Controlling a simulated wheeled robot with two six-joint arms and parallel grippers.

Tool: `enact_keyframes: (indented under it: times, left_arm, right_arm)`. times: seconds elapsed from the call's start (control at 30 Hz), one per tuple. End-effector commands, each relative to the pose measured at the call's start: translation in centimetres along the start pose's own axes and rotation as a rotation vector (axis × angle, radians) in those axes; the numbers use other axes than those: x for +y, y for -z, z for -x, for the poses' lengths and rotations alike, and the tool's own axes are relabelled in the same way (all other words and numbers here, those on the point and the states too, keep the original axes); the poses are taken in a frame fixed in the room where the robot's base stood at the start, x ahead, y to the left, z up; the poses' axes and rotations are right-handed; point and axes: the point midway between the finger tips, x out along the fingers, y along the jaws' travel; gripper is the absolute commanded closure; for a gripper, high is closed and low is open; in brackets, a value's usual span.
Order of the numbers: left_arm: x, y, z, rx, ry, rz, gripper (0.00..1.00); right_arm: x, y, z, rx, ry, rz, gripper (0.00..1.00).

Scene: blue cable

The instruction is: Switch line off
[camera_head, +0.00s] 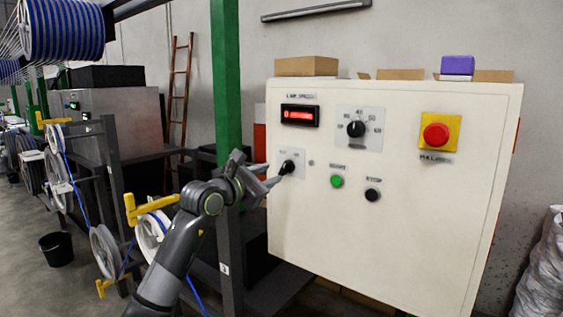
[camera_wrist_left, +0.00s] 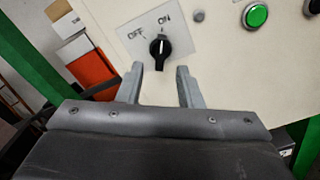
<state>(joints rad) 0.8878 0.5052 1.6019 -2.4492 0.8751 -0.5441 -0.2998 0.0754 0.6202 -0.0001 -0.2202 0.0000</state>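A cream control panel (camera_head: 330,230) fills the right half of the head view. Its black off/on knob (camera_head: 288,167) sits on a grey plate at the panel's left. My left gripper (camera_head: 272,175) is close to the knob. Its two fingers (camera_wrist_left: 161,75) are spread with a gap between them, just short of the knob and holding nothing. My right gripper is not in view.
The panel also has a lit red display (camera_head: 299,115), a speed dial (camera_head: 356,129), a green button (camera_head: 337,182), a black stop button (camera_head: 373,195) and a red emergency button (camera_head: 436,134). A green post (camera_head: 226,80) stands left of the panel. Cable reels (camera_head: 104,250) stand further left.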

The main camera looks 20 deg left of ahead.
Motion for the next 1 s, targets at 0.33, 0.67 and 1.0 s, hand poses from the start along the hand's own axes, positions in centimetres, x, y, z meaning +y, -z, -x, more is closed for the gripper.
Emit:
enact_keyframes:
  times: [0.33,0.67,1.0]
  left_arm:
    - [0.1,-0.2,-4.8,0.001,0.002,0.003,0.67]
    - [-0.1,0.0,-6.1,0.0,0.001,0.001,0.67]
    - [-0.1,0.0,-6.1,0.0,0.001,0.001,0.84]
  right_arm:
    - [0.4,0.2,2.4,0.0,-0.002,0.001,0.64]
    - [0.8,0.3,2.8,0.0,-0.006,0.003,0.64]
    - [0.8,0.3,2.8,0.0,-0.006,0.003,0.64]
